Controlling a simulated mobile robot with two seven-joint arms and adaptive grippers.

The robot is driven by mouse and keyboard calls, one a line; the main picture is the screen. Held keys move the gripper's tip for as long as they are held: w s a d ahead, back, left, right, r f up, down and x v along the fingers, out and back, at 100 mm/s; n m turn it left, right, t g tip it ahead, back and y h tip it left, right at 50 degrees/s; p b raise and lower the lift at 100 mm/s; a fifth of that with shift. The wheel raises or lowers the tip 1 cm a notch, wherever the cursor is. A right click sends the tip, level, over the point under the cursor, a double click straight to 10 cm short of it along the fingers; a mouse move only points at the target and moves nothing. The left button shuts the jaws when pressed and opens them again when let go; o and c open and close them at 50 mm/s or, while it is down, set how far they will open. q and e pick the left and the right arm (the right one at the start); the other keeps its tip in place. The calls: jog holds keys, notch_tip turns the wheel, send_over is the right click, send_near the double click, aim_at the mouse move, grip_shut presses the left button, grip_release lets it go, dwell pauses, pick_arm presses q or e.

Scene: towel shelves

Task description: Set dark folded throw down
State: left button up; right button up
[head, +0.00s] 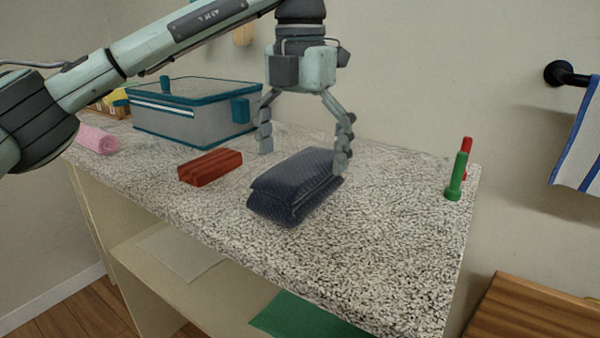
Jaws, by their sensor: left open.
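The dark folded throw (296,187) is navy with a fine pattern. It lies on the speckled shelf top (390,240), near the middle. My left gripper (303,162) points down above and just behind the throw, with its fingers spread wide. The right finger is beside the throw's back right end; I cannot tell whether it touches. The left finger stands apart from the throw, behind its left end. Nothing is held between the fingers. My right gripper is not in view.
A red block (210,167) lies left of the throw. A grey box with teal edges (195,115) and a pink roll (97,139) are farther left. The front right top is clear.

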aim_at(300, 163)
pick_arm(q)
notch_tip(300, 163, up, 4)
jog(key=shift+r, duration=0.25)
notch_tip(300, 163, up, 3)
jog(key=shift+f+p, duration=0.1)
jog(key=shift+p, duration=0.45)
jog(key=shift+r, duration=0.75)
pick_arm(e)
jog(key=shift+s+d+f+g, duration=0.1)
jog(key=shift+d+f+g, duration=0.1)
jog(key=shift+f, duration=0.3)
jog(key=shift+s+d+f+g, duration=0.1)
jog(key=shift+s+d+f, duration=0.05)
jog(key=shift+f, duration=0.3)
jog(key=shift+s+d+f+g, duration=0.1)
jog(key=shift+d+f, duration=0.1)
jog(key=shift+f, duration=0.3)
